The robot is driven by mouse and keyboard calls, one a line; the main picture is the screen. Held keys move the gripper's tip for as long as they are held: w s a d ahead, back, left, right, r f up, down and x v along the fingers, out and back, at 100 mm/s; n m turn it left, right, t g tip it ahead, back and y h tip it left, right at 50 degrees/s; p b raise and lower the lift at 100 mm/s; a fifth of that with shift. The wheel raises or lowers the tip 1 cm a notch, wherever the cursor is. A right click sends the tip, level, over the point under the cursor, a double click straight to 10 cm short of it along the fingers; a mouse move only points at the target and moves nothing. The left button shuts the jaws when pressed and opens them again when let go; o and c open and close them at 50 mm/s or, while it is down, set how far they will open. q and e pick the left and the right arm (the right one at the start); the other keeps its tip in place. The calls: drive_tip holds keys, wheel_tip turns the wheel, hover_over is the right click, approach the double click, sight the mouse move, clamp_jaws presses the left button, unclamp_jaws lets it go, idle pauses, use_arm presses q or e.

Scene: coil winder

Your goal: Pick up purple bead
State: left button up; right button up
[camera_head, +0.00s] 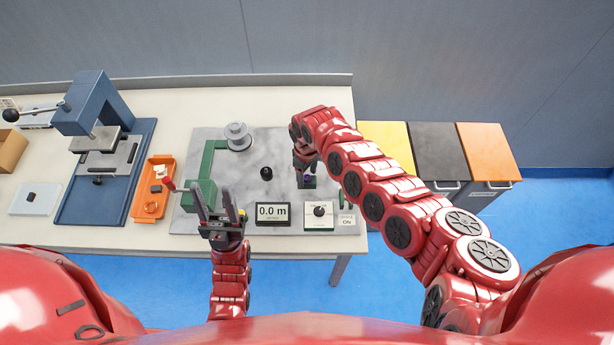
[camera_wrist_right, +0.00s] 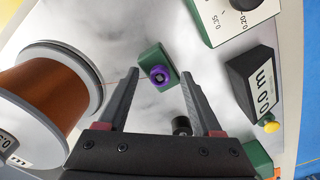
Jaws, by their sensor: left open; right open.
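The purple bead (camera_wrist_right: 159,76) is a ring with a dark centre on a small green block (camera_wrist_right: 150,57), seen in the right wrist view. In the head view the block (camera_head: 309,183) shows just below my right gripper (camera_head: 306,168), which mostly hides the bead. My right gripper (camera_wrist_right: 159,77) is open, pointing down at the board. Its fingertips appear on either side of the bead, with nothing held; I cannot tell the height gap. My left gripper (camera_head: 213,193) is open and empty near the green crank stand (camera_head: 203,190).
A copper wire spool (camera_wrist_right: 50,95) and a black cylinder (camera_wrist_right: 181,126) stand near my right gripper. A 0.0 m display (camera_head: 272,214) and a dial box (camera_head: 319,215) sit at the board's front. An orange tray (camera_head: 139,207) and blue press (camera_head: 85,108) are left.

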clamp_jaws()
drive_tip(key=shift+r, duration=0.2)
idle(0.4)
